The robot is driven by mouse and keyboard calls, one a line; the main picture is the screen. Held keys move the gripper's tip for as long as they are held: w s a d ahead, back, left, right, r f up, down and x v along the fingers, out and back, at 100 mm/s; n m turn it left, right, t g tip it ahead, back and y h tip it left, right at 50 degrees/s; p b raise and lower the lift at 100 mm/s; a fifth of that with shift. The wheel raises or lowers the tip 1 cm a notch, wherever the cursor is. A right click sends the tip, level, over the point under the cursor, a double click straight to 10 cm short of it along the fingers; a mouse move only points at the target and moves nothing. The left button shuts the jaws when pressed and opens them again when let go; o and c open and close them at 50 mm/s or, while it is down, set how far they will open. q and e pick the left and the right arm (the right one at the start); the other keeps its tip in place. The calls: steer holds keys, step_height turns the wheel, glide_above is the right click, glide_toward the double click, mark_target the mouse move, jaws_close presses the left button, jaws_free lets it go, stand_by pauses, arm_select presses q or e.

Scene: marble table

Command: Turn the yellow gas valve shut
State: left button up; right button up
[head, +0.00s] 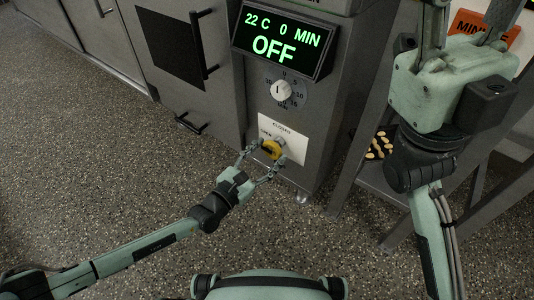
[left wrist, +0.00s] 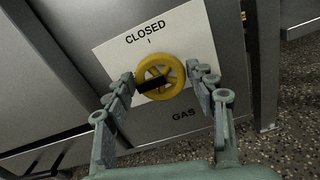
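The yellow gas valve (head: 271,149) is a round spoked wheel on a white plate (head: 290,149) low on the oven front. It also shows in the left wrist view (left wrist: 176,67). A black bar (left wrist: 152,86) runs from its hub to the left. The plate reads CLOSED above the wheel and OPEN at its left; in the left wrist view OPEN is hidden. My left gripper (head: 267,163) is open, one finger on each side of the wheel; I cannot tell whether they touch it. My right gripper (head: 468,22) is raised at upper right, fingers spread, tips cut off.
The oven display (head: 283,42) reads OFF, with a dial (head: 281,91) below it. Grey cabinets (head: 180,60) stand at left. A metal rack (head: 372,177) holding a dark tray of pale pieces (head: 380,146) is at right. The speckled floor (head: 100,170) is clear.

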arm_select(q)
steer(key=c, duration=0.6)
steer(key=shift+m, duration=0.4)
steer(key=m, duration=0.3)
steer(key=shift+s+m, duration=0.1)
steer(key=shift+m, duration=0.3)
steer(key=m, duration=0.3)
steer(key=shift+d+f+m, duration=0.1)
steer(key=shift+m, duration=0.2)
steer(key=m, duration=0.6)
steer(key=shift+f+m+p, duration=0.1)
steer(key=shift+m+p, duration=0.2)
steer(key=shift+m, duration=1.5)
